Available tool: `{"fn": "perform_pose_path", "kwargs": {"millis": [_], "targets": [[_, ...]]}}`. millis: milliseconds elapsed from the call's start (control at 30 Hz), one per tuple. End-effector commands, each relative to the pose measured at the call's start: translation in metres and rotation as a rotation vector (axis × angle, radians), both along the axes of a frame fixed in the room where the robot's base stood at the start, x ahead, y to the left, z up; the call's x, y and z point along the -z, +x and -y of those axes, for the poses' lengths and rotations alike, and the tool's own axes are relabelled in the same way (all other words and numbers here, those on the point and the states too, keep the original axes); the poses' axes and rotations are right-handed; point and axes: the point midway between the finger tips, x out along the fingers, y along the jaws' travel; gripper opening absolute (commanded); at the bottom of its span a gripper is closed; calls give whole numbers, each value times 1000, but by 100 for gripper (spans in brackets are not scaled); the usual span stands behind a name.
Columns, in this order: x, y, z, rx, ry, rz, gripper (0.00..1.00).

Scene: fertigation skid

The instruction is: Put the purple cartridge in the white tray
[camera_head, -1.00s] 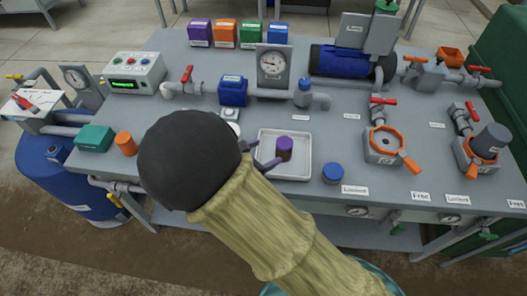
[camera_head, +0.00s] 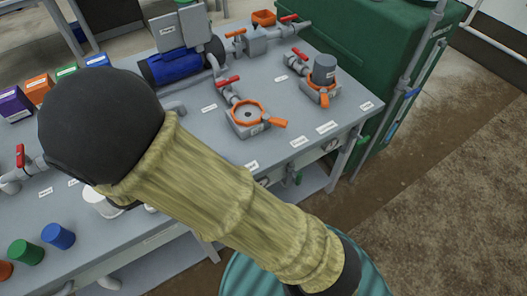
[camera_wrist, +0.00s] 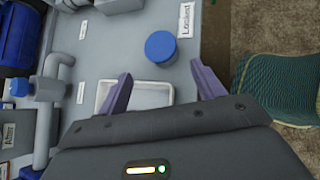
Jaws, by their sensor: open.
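My gripper (camera_wrist: 163,83) is open, with its two purple fingers spread wide in the wrist view. The white tray (camera_wrist: 150,97) shows in part between and below the fingers, its near side hidden by the gripper body. The visible part of the tray looks empty.
A blue cylinder (camera_wrist: 160,47) stands just beyond the tray, between the finger lines, near a label (camera_wrist: 185,20). On the bench, an orange-ringed housing (camera_head: 262,121) and an upturned grey cup (camera_head: 323,68) stand right of my arm. Green (camera_head: 26,252) and blue cylinders (camera_head: 58,236) stand front left.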

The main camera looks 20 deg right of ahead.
Motion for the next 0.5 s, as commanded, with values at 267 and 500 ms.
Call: {"fn": "perform_pose_path", "kwargs": {"millis": [267,500], "targets": [[-8,-18,81,562,361,-4,68],[-22,-34,125,1028,662,92,68]]}}
